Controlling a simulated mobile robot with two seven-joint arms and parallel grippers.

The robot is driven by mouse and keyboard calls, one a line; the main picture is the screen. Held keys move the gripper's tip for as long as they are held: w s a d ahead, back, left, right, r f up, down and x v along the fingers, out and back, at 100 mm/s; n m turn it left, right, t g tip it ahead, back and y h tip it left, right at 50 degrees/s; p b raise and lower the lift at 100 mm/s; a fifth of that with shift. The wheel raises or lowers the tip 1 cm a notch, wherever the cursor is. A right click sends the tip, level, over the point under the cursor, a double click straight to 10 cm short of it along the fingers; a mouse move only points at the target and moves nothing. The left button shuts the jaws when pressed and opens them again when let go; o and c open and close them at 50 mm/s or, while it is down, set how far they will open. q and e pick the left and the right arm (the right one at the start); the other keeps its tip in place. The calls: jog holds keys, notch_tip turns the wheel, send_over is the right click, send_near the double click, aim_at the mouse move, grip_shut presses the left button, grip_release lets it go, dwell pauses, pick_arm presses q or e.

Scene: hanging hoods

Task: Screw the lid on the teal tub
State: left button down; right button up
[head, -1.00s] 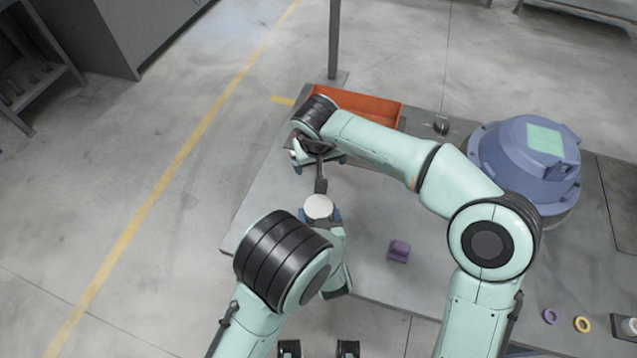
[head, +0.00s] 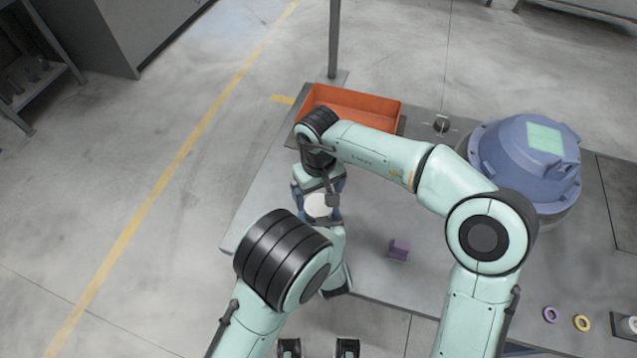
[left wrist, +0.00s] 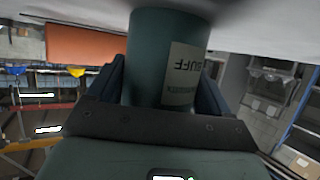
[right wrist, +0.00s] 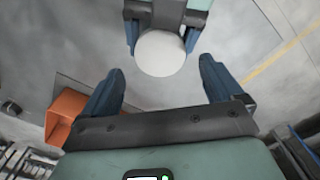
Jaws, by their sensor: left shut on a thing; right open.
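The teal tub (left wrist: 160,65) has a pale label with dark letters and sits between the fingers of my left gripper (left wrist: 162,85), which is shut on it. A round white lid (head: 318,205) covers the tub's top in the head view; how it is seated cannot be told. The lid shows again in the right wrist view (right wrist: 160,54), with the left gripper's blue fingers beside it. My right gripper (right wrist: 162,68) is open and empty. Its fingertips are to either side of the lid's near edge in that view, apart from it.
An orange tray (head: 350,105) stands at the table's back left. A large blue housing (head: 525,160) stands at the right. A purple block (head: 398,250) lies mid-table. A purple ring (head: 550,314) and a yellow ring (head: 582,323) lie at the front right.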

aim_at(319, 205)
jog(key=shift+f, duration=2.35)
jog(key=c, duration=1.1)
jog(key=m, duration=0.4)
jog(key=shift+m, duration=0.3)
jog(key=m, duration=0.5)
jog(key=o, duration=1.2)
